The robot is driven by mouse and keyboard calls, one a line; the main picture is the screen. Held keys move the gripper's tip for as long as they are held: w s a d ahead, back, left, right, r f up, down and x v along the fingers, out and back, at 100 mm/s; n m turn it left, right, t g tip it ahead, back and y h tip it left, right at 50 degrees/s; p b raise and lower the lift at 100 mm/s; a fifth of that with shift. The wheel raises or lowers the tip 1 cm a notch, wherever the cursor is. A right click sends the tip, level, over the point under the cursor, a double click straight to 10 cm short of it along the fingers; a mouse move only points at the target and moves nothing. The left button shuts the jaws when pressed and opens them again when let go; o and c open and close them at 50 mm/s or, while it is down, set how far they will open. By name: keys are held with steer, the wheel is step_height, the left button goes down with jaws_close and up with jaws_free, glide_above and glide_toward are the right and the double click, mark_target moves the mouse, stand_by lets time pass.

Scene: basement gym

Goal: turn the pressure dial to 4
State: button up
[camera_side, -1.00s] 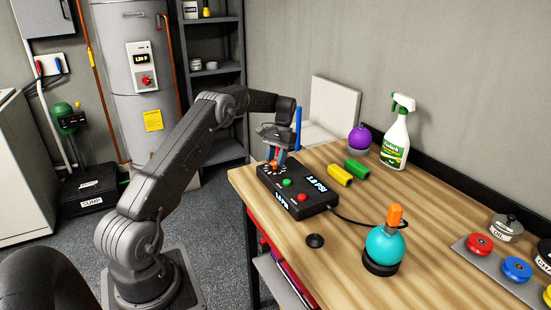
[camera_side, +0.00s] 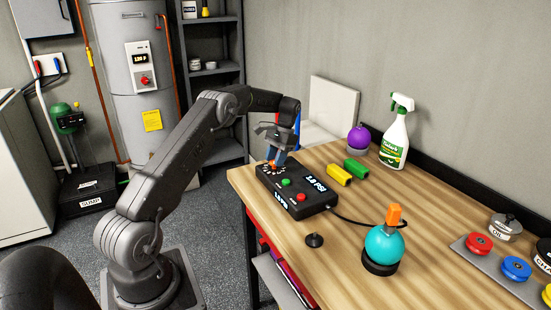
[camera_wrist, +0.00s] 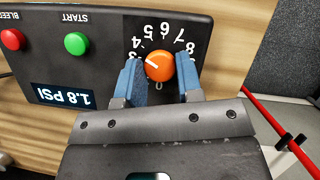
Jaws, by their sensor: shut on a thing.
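The orange pressure dial (camera_wrist: 159,67) sits on the black control box (camera_wrist: 110,25). It also shows at the box's far left end in the side view (camera_side: 272,168), mostly behind the fingers. In the wrist view its white pointer aims up and left, close to a partly hidden digit, seemingly 3, and short of the 4. My gripper (camera_wrist: 160,75) is shut on the dial, one blue finger on each side. In the side view my gripper (camera_side: 277,159) reaches down onto the dial, tilted. The box's display (camera_wrist: 62,96) reads 1.8 PSI.
The box has a green START button (camera_wrist: 76,43) and a red button (camera_wrist: 12,39). A yellow cylinder (camera_side: 339,175) and a green one (camera_side: 357,168) lie behind the box. A teal ball with an orange top (camera_side: 385,242) stands at front right. A spray bottle (camera_side: 396,138) stands behind.

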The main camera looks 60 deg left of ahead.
steer(key=o, duration=0.9)
steer(key=shift+r, duration=0.1)
steer(key=v, duration=0.6)
steer(key=shift+w+r, duration=0.15)
steer(key=shift+w, duration=0.05)
steer(key=shift+w+r, duration=0.1)
steer(key=shift+r, duration=0.4)
